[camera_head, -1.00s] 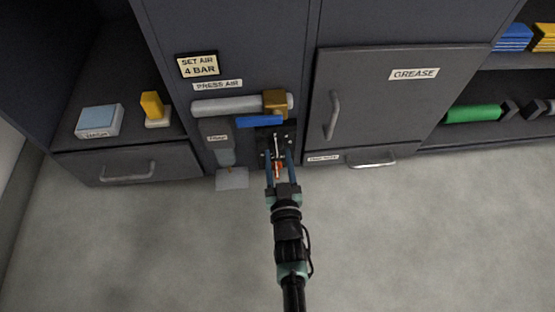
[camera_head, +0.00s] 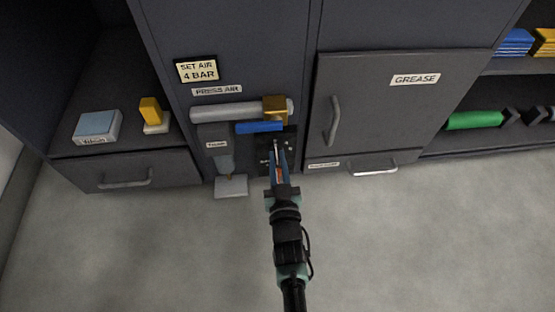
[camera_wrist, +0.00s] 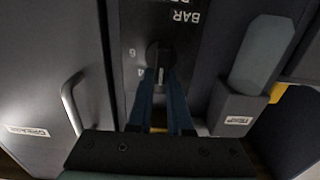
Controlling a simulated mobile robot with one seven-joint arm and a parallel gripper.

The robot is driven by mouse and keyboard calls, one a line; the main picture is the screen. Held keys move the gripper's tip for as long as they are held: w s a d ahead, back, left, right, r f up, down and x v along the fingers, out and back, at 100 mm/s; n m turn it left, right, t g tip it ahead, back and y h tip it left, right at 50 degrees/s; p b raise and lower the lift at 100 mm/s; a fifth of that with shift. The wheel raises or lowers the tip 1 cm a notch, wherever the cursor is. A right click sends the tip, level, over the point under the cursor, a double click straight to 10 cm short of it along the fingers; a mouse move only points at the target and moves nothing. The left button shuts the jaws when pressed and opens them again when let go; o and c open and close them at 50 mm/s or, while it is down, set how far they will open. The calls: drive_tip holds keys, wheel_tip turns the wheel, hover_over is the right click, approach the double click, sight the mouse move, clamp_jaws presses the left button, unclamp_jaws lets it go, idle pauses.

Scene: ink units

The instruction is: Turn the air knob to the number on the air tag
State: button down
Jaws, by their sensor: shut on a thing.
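The air tag (camera_head: 198,69) at the upper left of the cabinet front reads "SET AIR 4 BAR". The air knob (camera_wrist: 160,60) is dark and sits on a black plate (camera_wrist: 183,42) marked "BAR" with numbers beside it. The wrist view shows the plate upside down; a 6 and a 4 show left of the knob. My gripper (camera_wrist: 161,82) has its two blue fingers closed in on the knob, one on each side. In the head view my gripper (camera_head: 277,155) reaches the plate from below and hides most of the knob. The knob's exact setting is hard to read.
A grey cylinder (camera_head: 225,112) labelled "PRESS AIR" with a brass block (camera_head: 275,104) and a blue bar (camera_head: 259,127) lie just above the plate. A grey nozzle (camera_head: 222,158) hangs to the left. The grease door handle (camera_head: 333,118) stands out to the right. The floor in front is clear.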

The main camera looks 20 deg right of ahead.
drive_tip(key=shift+m, duration=0.3)
drive_tip(key=m, duration=0.1)
drive_tip(key=m+p, duration=0.2)
drive_tip(key=shift+s+d+m, duration=0.1)
drive_tip(key=shift+d+m, duration=0.15)
drive_tip(key=shift+m, duration=0.05)
drive_tip(key=shift+s+d+f+m+p, duration=0.1)
drive_tip(key=shift+m+p, duration=0.15)
drive_tip(key=shift+m, duration=0.5)
drive_tip(key=shift+w+d+f+m+p, duration=0.1)
drive_tip(key=shift+m+p, duration=0.1)
drive_tip(key=shift+m, duration=0.5)
drive_tip(key=shift+s+d+f+m+p, duration=0.1)
drive_tip(key=shift+m+p, duration=0.15)
drive_tip(key=shift+m, duration=0.5)
drive_tip(key=c, duration=0.8)
unclamp_jaws()
drive_tip(key=shift+c, duration=0.2)
